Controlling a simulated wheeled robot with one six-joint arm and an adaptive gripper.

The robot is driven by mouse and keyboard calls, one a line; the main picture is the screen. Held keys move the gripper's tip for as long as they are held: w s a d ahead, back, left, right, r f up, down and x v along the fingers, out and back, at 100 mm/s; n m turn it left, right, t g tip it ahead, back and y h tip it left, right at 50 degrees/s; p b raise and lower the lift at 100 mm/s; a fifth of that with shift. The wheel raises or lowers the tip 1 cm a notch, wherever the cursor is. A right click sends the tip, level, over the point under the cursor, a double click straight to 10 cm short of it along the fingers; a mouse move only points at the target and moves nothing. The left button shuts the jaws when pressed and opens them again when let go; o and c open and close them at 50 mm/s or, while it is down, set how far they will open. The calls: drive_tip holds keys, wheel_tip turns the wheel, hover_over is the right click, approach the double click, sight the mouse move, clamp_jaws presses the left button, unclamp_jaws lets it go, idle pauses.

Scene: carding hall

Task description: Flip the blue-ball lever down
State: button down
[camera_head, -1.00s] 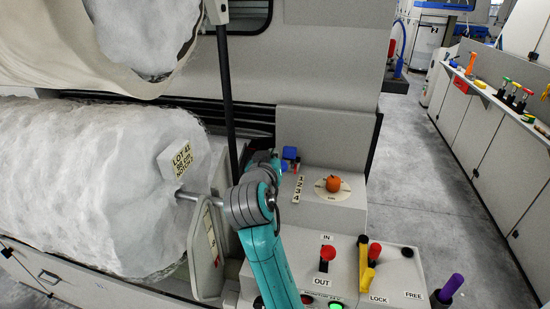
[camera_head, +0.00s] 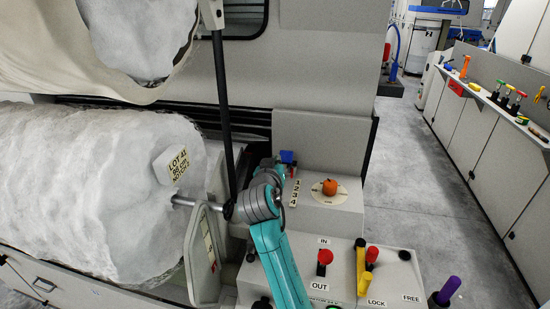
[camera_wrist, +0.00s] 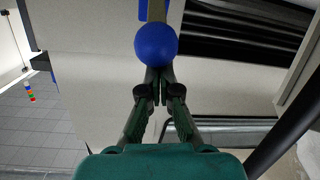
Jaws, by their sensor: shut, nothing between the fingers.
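In the head view a small blue shape (camera_head: 287,156) shows beyond my arm, against the machine. My gripper is mostly hidden there behind my own arm links.
An orange knob (camera_head: 330,187) sits on a round dial right of my arm. Red (camera_head: 324,257) and yellow (camera_head: 364,284) levers stand on the nearer panel, a purple handle (camera_head: 449,290) at its right. A large white roll (camera_head: 90,190) lies left. The aisle floor at right is clear.

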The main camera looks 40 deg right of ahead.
idle(0.3)
drive_tip(key=shift+s+a+f, duration=0.2)
drive_tip(key=shift+a+f, duration=0.1)
drive_tip(key=shift+f, duration=0.3)
wheel_tip(320, 180, down, 11)
drive_tip(key=s+a, duration=0.2)
drive_tip(key=shift+a+f, duration=0.15)
drive_tip(key=shift+a, duration=0.15)
drive_tip(key=shift+s, duration=0.1)
wheel_tip(320, 180, up, 6)
drive_tip(key=w, duration=0.1)
drive_tip(key=s+a+f, duration=0.2)
drive_tip(key=s+a, duration=0.4)
drive_tip(key=a, duration=0.1)
drive_tip(key=shift+s+a+f, duration=0.2)
drive_tip(key=shift+a, duration=0.05)
idle(0.5)
